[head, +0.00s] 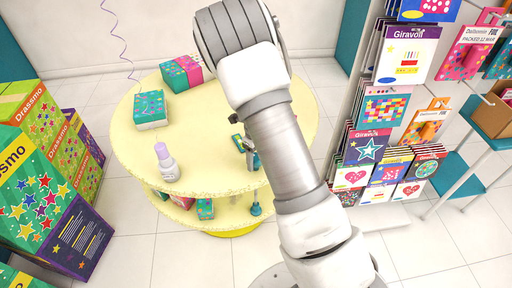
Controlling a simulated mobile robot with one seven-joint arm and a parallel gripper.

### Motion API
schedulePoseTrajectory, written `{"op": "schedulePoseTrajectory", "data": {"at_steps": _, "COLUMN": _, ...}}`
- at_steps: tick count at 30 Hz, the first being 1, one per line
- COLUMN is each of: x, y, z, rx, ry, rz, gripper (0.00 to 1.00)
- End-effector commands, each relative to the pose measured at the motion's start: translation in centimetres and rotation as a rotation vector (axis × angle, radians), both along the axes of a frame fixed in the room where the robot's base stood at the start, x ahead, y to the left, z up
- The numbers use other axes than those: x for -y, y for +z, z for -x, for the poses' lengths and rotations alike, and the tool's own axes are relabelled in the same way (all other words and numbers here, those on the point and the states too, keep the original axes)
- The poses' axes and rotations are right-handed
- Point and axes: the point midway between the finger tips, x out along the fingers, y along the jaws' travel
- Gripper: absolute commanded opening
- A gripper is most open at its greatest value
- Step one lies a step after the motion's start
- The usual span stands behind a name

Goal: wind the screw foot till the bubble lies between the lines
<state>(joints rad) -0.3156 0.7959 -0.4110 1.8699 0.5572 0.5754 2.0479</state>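The round pale yellow table (205,140) stands in the middle of the head view. A teal foot with a thin stem (255,208) shows below its front edge, beside my arm; it looks like the screw foot. A small teal and yellow piece (238,143) lies on the tabletop at my arm's left edge; it may be the level, but no bubble or lines can be made out. A small grey and dark part (251,157) beside it may belong to my gripper. My arm hides the rest, so I cannot tell the finger state or any contact.
A white bottle with a lilac cap (167,165), a teal box (150,109) and a teal and pink box (181,74) stand on the table. Stacked cartons (45,200) are at left. A rack of cards and packets (385,130) stands close at right.

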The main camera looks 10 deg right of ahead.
Motion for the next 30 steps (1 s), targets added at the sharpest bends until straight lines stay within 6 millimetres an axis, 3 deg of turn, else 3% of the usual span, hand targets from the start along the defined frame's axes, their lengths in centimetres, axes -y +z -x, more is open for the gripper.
{"op": "schedulePoseTrajectory", "data": {"at_steps": 1, "x": 0.0, "y": -0.3, "z": 0.2, "rx": -0.005, "ry": 0.004, "rz": 0.0, "gripper": 0.65}}
{"op": "schedulePoseTrajectory", "data": {"at_steps": 5, "x": 0.0, "y": -0.3, "z": 0.1, "rx": -0.004, "ry": 0.01, "rz": 0.0, "gripper": 0.85}}
{"op": "schedulePoseTrajectory", "data": {"at_steps": 16, "x": 0.0, "y": 0.6, "z": 0.1, "rx": -0.003, "ry": 0.014, "rz": 0.0, "gripper": 0.85}}
{"op": "schedulePoseTrajectory", "data": {"at_steps": 30, "x": 0.0, "y": 7.0, "z": 0.2, "rx": -0.002, "ry": 0.016, "rz": 0.001, "gripper": 0.85}}
